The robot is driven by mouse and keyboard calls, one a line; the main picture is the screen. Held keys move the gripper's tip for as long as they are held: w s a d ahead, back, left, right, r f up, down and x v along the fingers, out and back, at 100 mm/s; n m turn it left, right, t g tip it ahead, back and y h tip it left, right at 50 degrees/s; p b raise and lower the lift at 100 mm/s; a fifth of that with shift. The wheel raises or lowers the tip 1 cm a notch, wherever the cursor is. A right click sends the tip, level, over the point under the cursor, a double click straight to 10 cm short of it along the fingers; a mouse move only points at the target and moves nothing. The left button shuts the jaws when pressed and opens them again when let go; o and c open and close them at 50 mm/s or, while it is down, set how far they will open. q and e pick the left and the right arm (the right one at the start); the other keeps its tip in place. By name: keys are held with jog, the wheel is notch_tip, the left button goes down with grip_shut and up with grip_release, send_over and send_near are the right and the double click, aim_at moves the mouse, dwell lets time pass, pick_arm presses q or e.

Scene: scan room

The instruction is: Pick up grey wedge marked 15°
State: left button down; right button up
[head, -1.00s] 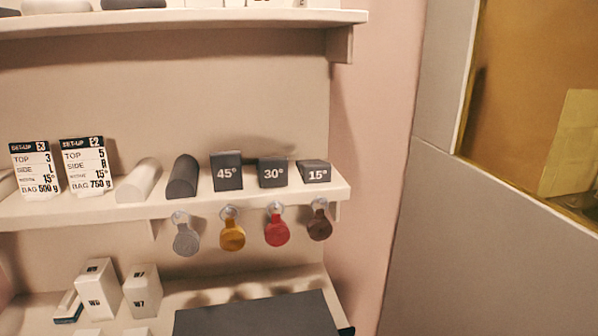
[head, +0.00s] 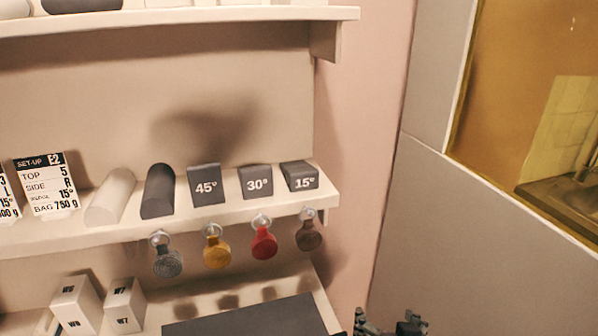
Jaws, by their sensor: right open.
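The grey wedge marked 15° (head: 300,177) sits at the right end of the middle shelf (head: 240,211), its label facing me. The grey wedge marked 30° (head: 256,182) and the taller one marked 45° (head: 206,186) stand to its left. My right gripper (head: 388,322) shows only partly at the bottom edge, right of the centre. It is open, well below and to the right of the 15° wedge, and apart from it. My left gripper is out of view.
Grey, yellow, red and brown round tags (head: 264,243) hang from the shelf's front edge. A dark roll (head: 158,190) and a white roll (head: 111,196) lie left of the wedges. An upper shelf (head: 180,17) is overhead. White blocks (head: 124,305) stand below.

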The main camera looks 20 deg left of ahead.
jog(key=w+a+r+n+t+y, duration=0.1)
jog(key=w+a+r, duration=0.1)
jog(key=a+r, duration=0.25)
jog(key=w+a+r+t+y, duration=0.1)
jog(key=w+a+r, duration=0.2)
jog(key=r, duration=0.3)
jog(key=n+t+y, duration=0.2)
jog(key=n+y, duration=0.1)
jog(key=y, duration=0.1)
send_near(305, 175)
jog(key=x, duration=0.2)
jog(key=p+x, duration=0.1)
jog(key=f+x, duration=0.1)
jog(key=x, duration=0.1)
jog(key=shift+w+a+p, duration=0.2)
jog(key=shift+w+p, duration=0.1)
jog(key=shift+w+a+r, duration=0.15)
jog(key=shift+w, duration=0.1)
jog(key=x, duration=0.1)
jog(key=p+x, duration=0.2)
jog(key=shift+w+a+r, duration=0.25)
jog(key=shift+w+r, duration=0.05)
jog(key=shift+w+a+f, duration=0.1)
jog(key=shift+w+a, duration=0.15)
jog(key=shift+w, duration=0.15)
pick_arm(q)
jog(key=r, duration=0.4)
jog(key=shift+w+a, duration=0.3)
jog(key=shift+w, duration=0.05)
